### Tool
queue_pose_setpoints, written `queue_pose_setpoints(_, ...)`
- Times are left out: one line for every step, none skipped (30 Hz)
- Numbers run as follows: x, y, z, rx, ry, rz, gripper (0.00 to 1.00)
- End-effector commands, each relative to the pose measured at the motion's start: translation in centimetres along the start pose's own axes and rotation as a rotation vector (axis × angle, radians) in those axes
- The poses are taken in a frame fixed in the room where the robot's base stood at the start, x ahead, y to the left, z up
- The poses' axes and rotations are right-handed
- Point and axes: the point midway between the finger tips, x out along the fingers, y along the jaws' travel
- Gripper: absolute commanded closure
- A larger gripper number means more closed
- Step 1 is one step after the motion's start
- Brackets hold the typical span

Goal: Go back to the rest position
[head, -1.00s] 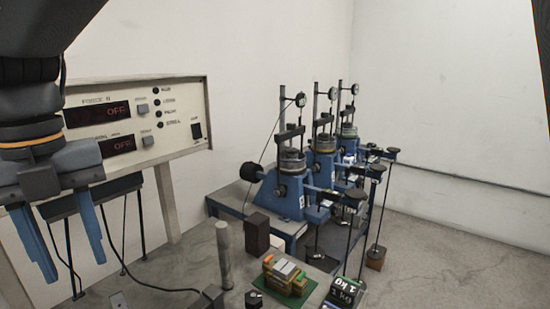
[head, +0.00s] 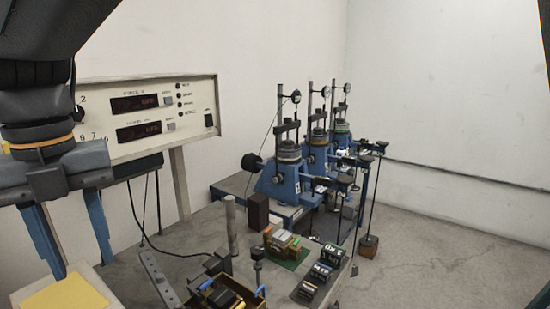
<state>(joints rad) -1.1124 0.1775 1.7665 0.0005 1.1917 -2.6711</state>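My gripper (head: 72,240) hangs at the left of the head view, pointing down. Its two blue fingers are spread apart with nothing between them. It is above and in front of the table, near a yellow pad (head: 65,297) at the lower left. My dark wrist and arm fill the upper left corner. The gripper overlaps the left part of a cream control panel (head: 195,142) with two dim red displays.
Three blue lever frames (head: 280,184) stand on a bench to the right. Black weights (head: 318,275), a green board with blocks (head: 287,257), a dark brown block (head: 258,212), a grey post (head: 231,225) and an open tray (head: 257,297) occupy the table.

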Motion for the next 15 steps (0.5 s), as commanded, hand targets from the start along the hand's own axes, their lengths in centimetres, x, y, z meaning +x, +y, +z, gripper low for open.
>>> queue_pose_setpoints(0.3, -0.6, 0.2, 0.036, -0.001, 0.0, 0.62)
queue_pose_setpoints(0.5, -1.0, 0.3, 0.061, -0.002, 0.001, 0.62)
queue_pose_setpoints(0.7, -1.5, 0.4, 0.092, -0.003, 0.001, 0.62)
queue_pose_setpoints(0.8, -1.8, 0.5, 0.116, -0.005, 0.002, 0.62)
queue_pose_setpoints(0.9, -2.2, 0.6, 0.143, -0.007, 0.003, 0.62)
queue_pose_setpoints(1.2, -2.8, 0.8, 0.182, -0.009, 0.004, 0.62)
queue_pose_setpoints(1.4, -3.2, 0.8, 0.212, -0.01, 0.005, 0.62)
queue_pose_setpoints(1.6, -3.7, 1.0, 0.247, -0.011, 0.006, 0.62)
queue_pose_setpoints(1.9, -4.5, 1.2, 0.296, -0.014, 0.008, 0.62)
queue_pose_setpoints(2.1, -5.1, 1.3, 0.335, -0.016, 0.009, 0.62)
queue_pose_setpoints(2.4, -5.8, 1.4, 0.377, -0.017, 0.009, 0.62)
queue_pose_setpoints(2.7, -6.7, 1.6, 0.438, -0.021, 0.012, 0.62)
queue_pose_setpoints(3.0, -7.4, 1.7, 0.484, -0.023, 0.014, 0.62)
queue_pose_setpoints(3.3, -8.2, 1.8, 0.536, -0.025, 0.015, 0.62)
queue_pose_setpoints(3.7, -9.3, 1.9, 0.605, -0.029, 0.018, 0.62)
